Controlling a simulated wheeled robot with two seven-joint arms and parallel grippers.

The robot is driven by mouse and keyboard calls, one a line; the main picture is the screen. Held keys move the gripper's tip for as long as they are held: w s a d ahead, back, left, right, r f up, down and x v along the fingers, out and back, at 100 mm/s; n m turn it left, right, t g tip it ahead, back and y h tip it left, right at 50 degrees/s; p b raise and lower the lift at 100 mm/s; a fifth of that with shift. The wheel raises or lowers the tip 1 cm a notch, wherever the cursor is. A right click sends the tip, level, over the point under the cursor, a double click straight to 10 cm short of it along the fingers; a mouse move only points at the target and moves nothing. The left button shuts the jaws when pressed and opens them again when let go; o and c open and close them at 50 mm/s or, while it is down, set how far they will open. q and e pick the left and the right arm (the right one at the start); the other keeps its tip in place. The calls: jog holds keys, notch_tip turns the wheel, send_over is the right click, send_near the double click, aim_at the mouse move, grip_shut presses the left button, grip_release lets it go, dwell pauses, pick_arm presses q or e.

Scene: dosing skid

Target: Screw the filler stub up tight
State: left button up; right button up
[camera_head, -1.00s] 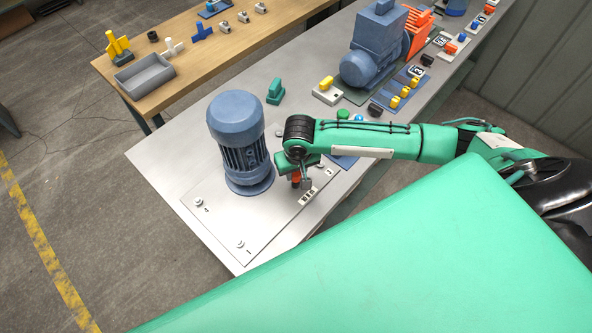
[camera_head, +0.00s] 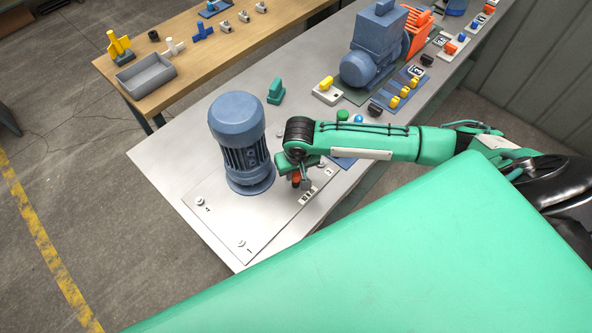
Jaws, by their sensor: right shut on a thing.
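My right gripper (camera_head: 300,182) points down at the right side of the blue motor (camera_head: 240,143), above the grey base plate (camera_head: 222,222). It is shut on a small orange-red piece (camera_head: 296,178), which appears to be the filler stub. The fingers and wrist cover most of this piece, and its lower end and thread cannot be made out. I cannot tell how far it is screwed in. My left gripper is not in view.
The motor stands close to the left of my gripper. A green part (camera_head: 275,91) and a yellow-topped switch box (camera_head: 327,91) stand behind. A larger blue pump (camera_head: 372,50) is farther back. A wooden bench (camera_head: 190,68) holds a grey tray (camera_head: 144,74). The metal table's left corner is clear.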

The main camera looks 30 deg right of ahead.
jog(key=shift+f, duration=0.95)
jog(key=o, duration=1.1)
jog(key=shift+b, duration=0.3)
notch_tip(320, 180, up, 14)
jog(key=s+b, duration=0.1)
jog(key=b, duration=0.1)
jog(key=shift+s+f+b, duration=0.15)
jog(key=shift+s+b, duration=0.2)
jog(key=shift+c, duration=0.2)
